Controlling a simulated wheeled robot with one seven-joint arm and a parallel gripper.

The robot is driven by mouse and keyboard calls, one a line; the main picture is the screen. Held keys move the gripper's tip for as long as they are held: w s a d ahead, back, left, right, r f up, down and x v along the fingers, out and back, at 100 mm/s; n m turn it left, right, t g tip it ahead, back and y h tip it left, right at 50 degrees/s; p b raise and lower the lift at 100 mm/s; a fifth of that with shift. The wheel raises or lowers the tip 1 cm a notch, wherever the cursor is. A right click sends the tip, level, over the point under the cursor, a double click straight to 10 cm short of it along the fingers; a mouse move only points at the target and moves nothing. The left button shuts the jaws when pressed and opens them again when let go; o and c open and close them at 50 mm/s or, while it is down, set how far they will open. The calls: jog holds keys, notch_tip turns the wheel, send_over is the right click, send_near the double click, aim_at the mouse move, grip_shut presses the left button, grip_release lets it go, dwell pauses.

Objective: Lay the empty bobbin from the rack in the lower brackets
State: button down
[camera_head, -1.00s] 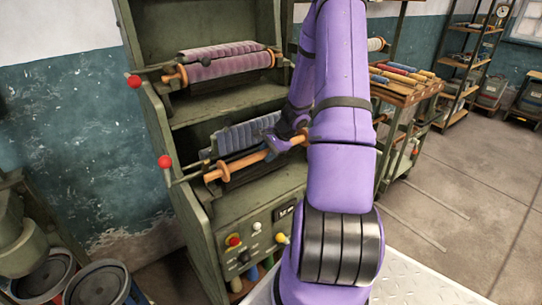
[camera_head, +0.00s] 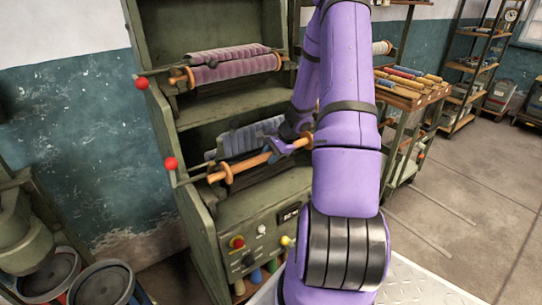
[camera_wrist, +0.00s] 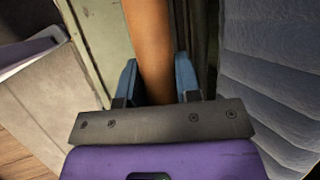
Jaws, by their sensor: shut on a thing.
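The empty bobbin (camera_head: 247,164) is a bare orange-brown wooden rod with a round flange near each end. It lies roughly level in front of the lower bay of the green machine (camera_head: 192,205). My gripper (camera_head: 276,151) is shut on the middle of its rod; in the wrist view the bobbin (camera_wrist: 150,40) runs between the two blue fingers (camera_wrist: 158,82). The bobbin's left end is near the lower red-knobbed arm (camera_head: 171,163). I cannot tell whether either end touches a bracket. My arm partly hides the right side.
A grey ribbed roller (camera_head: 248,138) lies close behind the bobbin. A bobbin wound in mauve (camera_head: 235,68) occupies the upper bay. A control panel (camera_head: 255,242) is below. A wooden rack with coloured bobbins (camera_head: 410,85) stands right. Bins (camera_head: 100,285) stand lower left.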

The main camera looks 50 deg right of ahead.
jog(key=shift+f, duration=1.95)
dwell(1.2)
jog(key=c, duration=0.7)
grip_release()
jog(key=shift+c, duration=0.2)
jog(key=shift+r, duration=0.1)
jog(key=v, duration=1)
jog(key=shift+r, duration=0.25)
jog(key=shift+s+d, duration=0.1)
